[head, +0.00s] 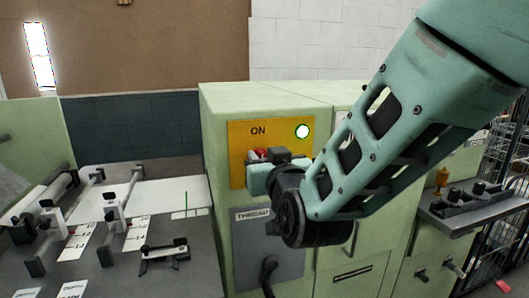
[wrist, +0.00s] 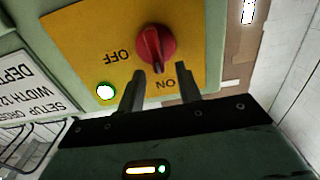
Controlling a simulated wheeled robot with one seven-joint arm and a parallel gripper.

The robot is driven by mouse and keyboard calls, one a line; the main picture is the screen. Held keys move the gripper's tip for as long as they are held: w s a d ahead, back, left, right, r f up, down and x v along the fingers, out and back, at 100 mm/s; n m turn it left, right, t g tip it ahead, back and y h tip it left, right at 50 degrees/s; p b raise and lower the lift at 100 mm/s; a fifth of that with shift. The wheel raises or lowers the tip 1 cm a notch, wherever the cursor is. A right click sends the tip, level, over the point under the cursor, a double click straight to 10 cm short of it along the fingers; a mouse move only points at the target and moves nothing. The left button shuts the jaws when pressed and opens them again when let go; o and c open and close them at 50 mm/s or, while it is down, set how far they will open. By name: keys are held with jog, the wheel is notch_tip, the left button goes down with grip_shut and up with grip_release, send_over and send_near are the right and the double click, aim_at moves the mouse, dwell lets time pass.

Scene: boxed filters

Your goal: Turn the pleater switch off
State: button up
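The pleater switch is a red rotary knob (wrist: 155,45) on a yellow panel (wrist: 85,35) of a pale green machine. In the wrist view its pointed end faces the ON label, and OFF is printed to the side. A round lamp (wrist: 105,91) on the panel glows green-white. In the head view the knob (head: 258,154) is mostly hidden behind my gripper, while the panel (head: 236,170) and lamp (head: 302,131) show. My gripper (wrist: 160,68) is open, its two fingers apart just in front of the knob's pointed end; I cannot tell whether they touch it.
Below the yellow panel is a grey THREAD panel (head: 285,266) with a black handle (head: 268,270). A grey worktable (head: 120,275) with rods and clamps is at left. A grey shelf (head: 470,208) with an orange knob behind it and a black wire cage stand at right.

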jog(key=shift+w+a, duration=0.1)
jog(key=shift+w, duration=0.3)
jog(key=shift+c, duration=0.3)
grip_shut()
jog(key=shift+b, duration=0.35)
jog(key=f+m+b, duration=0.1)
jog(key=m+b, duration=0.5)
jog(key=b, duration=0.2)
jog(key=d+m+b, duration=0.1)
jog(key=m+b, duration=0.5)
jog(key=b, duration=0.2)
jog(key=d+f+m+b, duration=0.1)
jog(key=m+b, duration=0.5)
jog(key=b, duration=0.2)
jog(key=shift+w+d+f, duration=0.15)
jog(key=shift+w+f, duration=0.2)
